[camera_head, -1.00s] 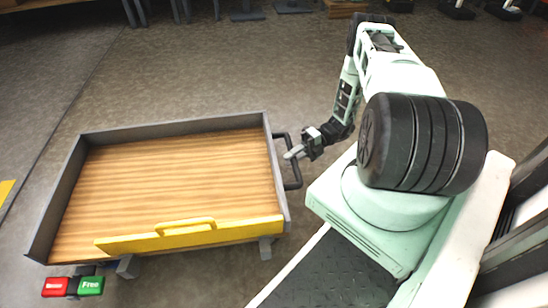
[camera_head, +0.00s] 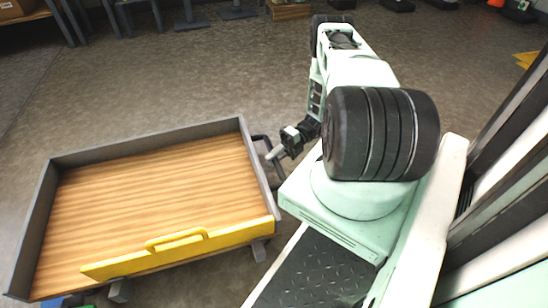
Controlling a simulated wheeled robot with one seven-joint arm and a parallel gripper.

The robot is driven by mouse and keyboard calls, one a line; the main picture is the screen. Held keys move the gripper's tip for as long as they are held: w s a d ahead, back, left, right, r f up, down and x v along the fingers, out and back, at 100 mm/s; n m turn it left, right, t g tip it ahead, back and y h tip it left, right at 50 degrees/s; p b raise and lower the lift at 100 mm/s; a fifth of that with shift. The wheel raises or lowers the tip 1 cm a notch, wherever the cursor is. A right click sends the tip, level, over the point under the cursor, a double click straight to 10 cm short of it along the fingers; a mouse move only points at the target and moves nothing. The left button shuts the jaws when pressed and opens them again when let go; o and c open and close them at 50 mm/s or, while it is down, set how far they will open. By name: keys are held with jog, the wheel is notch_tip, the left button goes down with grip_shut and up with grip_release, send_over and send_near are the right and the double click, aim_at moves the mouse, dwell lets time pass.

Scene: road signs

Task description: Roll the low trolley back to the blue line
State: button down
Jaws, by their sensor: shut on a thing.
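The low trolley (camera_head: 150,204) has a wooden deck, grey side walls and a yellow front flap with a yellow handle. It stands at the left of the view, and its lower left corner is close to the picture's bottom edge. A dark bar handle (camera_head: 264,140) sticks out of its right end. My gripper (camera_head: 274,154) is shut on this handle, beside the trolley's right wall. A small blue patch (camera_head: 52,302) shows at the bottom left edge, partly hidden by the trolley; I cannot tell if it is the blue line.
Grey floor is clear behind the trolley. Blue-grey table legs (camera_head: 150,15) and a wooden crate (camera_head: 289,10) stand along the far side. Yellow floor marks (camera_head: 526,60) and an orange cone (camera_head: 496,3) are at the upper right.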

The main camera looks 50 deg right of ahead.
jog(key=shift+s+d, duration=0.2)
jog(key=shift+d, duration=0.1)
jog(key=c, duration=1.3)
grip_release()
jog(key=p+v, duration=0.1)
jog(key=v, duration=1.6)
jog(key=shift+d+r+p, duration=0.2)
jog(key=shift+p, duration=0.15)
